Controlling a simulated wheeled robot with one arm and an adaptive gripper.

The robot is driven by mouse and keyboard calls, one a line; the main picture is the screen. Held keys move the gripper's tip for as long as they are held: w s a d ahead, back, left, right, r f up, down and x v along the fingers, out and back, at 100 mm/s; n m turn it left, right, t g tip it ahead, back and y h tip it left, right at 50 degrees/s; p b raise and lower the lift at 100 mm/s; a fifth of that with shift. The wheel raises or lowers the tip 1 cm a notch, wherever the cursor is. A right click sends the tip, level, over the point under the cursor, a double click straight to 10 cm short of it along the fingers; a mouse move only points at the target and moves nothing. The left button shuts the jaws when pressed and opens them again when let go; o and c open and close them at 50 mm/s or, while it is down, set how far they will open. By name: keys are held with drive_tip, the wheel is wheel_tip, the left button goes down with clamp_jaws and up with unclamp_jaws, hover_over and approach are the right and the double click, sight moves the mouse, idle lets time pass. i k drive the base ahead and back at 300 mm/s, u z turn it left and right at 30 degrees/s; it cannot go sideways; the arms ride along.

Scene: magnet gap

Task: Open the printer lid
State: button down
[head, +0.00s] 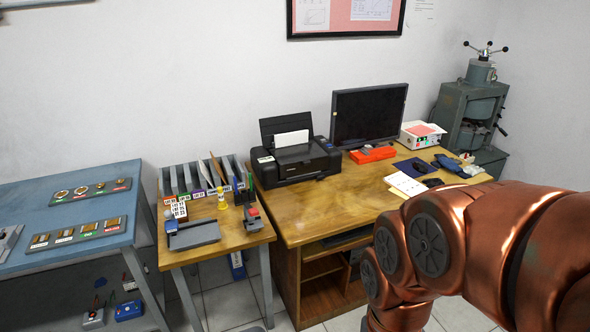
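The black printer (318,166) stands on the left end of the wooden desk (290,222), against the wall. An upright black panel (268,132) rises at its back, with a white sheet of paper (291,139) leaning in front of it. I cannot tell whether this panel is a lid or a paper support. The top of the printer in front of the sheet looks closed, though it is small in view. My copper-coloured arm fills the lower right of the head view, well to the right of the printer. My gripper is outside the picture.
A monitor (368,115) and an orange-red object (372,154) stand right of the printer. A small table (205,249) with a file rack (200,179) is on its left. An open notebook (405,184) lies on the desk. Floor shows in front.

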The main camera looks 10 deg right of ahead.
sight(304, 154)
drive_tip(key=u, duration=0.35)
drive_tip(key=i, duration=0.95)
drive_tip(key=u, duration=0.1)
